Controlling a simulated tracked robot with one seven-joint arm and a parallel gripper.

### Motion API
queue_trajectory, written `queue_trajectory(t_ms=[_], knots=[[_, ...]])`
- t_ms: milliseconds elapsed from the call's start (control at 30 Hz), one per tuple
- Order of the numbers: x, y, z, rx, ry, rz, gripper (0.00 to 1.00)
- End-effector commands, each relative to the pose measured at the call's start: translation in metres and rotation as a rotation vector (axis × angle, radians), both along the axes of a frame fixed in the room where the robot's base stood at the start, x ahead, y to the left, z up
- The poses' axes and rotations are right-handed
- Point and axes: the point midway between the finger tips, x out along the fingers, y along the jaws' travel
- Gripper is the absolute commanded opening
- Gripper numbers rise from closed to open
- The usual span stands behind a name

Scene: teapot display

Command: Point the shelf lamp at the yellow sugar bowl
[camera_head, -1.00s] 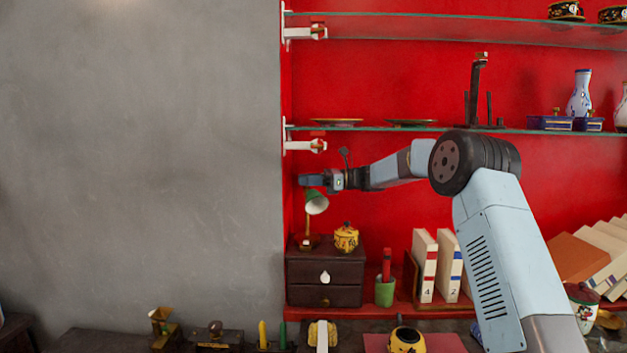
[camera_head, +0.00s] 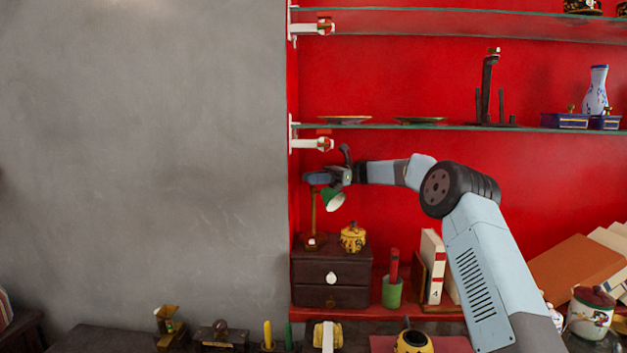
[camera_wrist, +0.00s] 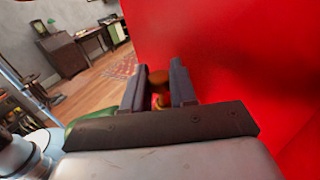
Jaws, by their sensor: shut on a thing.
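The shelf lamp has a green shade (camera_head: 334,199), a thin brass stem and a small base (camera_head: 313,241) on a dark drawer cabinet (camera_head: 331,272). The yellow sugar bowl (camera_head: 352,239) stands on the same cabinet, just right of the lamp base. The shade's pale opening faces down and to the right, on the bowl's side and above it. My gripper (camera_head: 314,179) is shut on the lamp at the top of its stem. In the wrist view, a brass-coloured knob (camera_wrist: 159,80) shows between the fingers, and green shows at lower left. The exact contact is partly hidden.
A glass shelf (camera_head: 450,128) with plates and a dark stand runs above my forearm. A green cup (camera_head: 392,292) and upright books (camera_head: 432,265) stand right of the cabinet. A grey wall (camera_head: 150,170) lies left; the red back wall is close behind.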

Motion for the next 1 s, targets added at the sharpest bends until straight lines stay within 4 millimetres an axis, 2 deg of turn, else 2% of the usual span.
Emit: queue_trajectory(t_ms=[233,267,500,1000], knots=[[0.0006,0.0006,0.0017,0.004,-0.001,-0.004,0.00],[0.0005,0.0005,0.0017,0.004,-0.001,-0.004,0.28],[0.0003,-0.0001,0.0011,0.003,-0.001,-0.003,0.51],[-0.0007,-0.0010,0.0014,0.000,0.000,-0.064,0.52]])
